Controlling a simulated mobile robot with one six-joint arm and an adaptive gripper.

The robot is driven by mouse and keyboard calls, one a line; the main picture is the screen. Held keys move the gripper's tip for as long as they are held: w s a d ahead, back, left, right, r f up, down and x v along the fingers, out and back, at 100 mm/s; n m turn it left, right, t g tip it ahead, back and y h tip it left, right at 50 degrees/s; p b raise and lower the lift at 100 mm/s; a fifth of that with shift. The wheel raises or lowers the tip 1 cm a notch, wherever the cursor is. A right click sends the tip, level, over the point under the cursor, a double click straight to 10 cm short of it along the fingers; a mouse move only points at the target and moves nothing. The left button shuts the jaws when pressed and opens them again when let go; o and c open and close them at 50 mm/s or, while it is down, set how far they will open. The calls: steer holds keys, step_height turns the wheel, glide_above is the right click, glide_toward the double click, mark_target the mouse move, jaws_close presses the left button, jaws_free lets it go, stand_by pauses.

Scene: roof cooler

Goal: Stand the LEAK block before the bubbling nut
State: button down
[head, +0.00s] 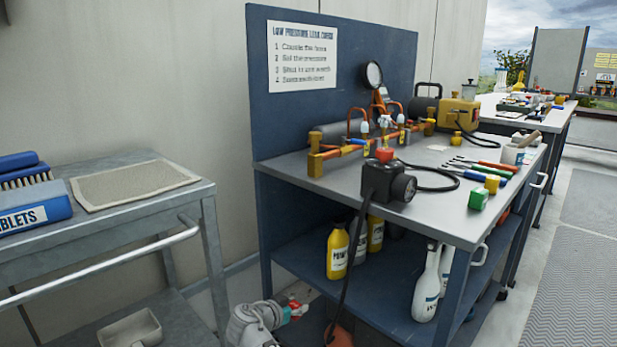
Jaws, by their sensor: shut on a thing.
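The fingers are hardly visible. The brass manifold (315,160) with its nuts and white-capped valves runs along the bench behind the gripper. I cannot make out bubbles on any nut. How far the red block is from the manifold is unclear.
A green block (478,199) and a yellow block (492,184) stand on the bench (440,215) to the right, near several screwdrivers (480,163). A gauge (373,75) and a yellow pump (457,113) stand behind. A black hose (440,189) curves across the bench. A grey cart (120,215) is left.

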step_height(320, 180, up, 54)
steer(key=p, duration=5.3)
steer(key=shift+d, duration=0.15)
